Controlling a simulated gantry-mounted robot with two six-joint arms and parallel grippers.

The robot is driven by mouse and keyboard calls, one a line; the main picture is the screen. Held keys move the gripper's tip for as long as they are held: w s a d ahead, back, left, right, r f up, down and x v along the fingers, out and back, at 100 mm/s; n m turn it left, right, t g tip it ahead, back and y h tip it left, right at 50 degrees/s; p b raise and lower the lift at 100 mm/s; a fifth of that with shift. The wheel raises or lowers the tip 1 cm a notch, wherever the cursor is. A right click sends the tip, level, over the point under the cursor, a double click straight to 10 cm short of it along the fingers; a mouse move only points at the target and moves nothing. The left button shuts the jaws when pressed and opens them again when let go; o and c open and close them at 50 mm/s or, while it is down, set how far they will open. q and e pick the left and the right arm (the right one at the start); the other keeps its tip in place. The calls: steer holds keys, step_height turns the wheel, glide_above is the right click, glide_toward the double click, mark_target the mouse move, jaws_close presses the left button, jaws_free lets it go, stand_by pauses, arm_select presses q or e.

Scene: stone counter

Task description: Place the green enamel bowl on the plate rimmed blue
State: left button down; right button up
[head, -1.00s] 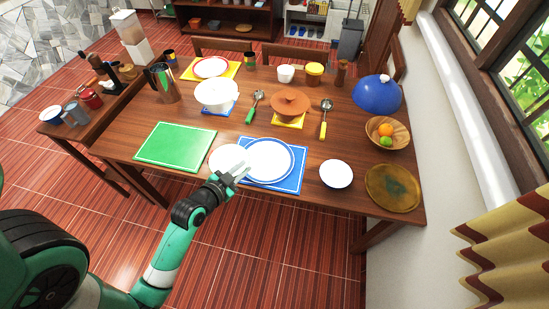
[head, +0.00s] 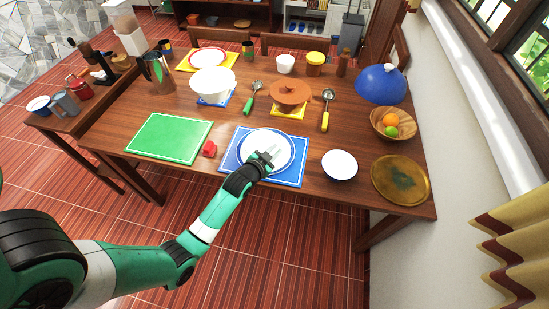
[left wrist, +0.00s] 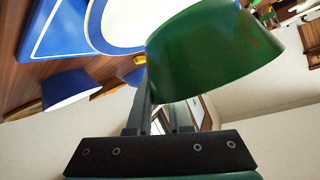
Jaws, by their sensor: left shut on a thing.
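My left gripper (head: 270,155) is shut on the green enamel bowl, whose white inside (head: 258,141) shows in the head view over the plate. The bowl's green outer wall (left wrist: 215,62) fills the upper right of the left wrist view, beyond the fingers (left wrist: 150,95). The white plate rimmed blue (head: 291,160) lies on a blue placemat (head: 292,177); its white surface and blue rim (left wrist: 115,20) also show beside the bowl in the left wrist view. I cannot tell whether the bowl touches the plate. My right gripper is not in view.
A small red object (head: 209,149) lies between the green board (head: 170,138) and the placemat. A white-lined bowl (head: 340,165) stands right of the placemat, near a brass-coloured plate (head: 400,180).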

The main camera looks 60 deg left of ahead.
arm_select(q)
steer(key=shift+f+b, duration=0.55)
steer(key=shift+f, duration=1)
steer(key=shift+f, duration=0.3)
steer(key=c, duration=0.8)
jaws_free()
steer(key=shift+r, duration=0.5)
steer(key=p+v, duration=0.4)
steer(key=v, duration=0.7)
steer(key=shift+s+d, duration=0.3)
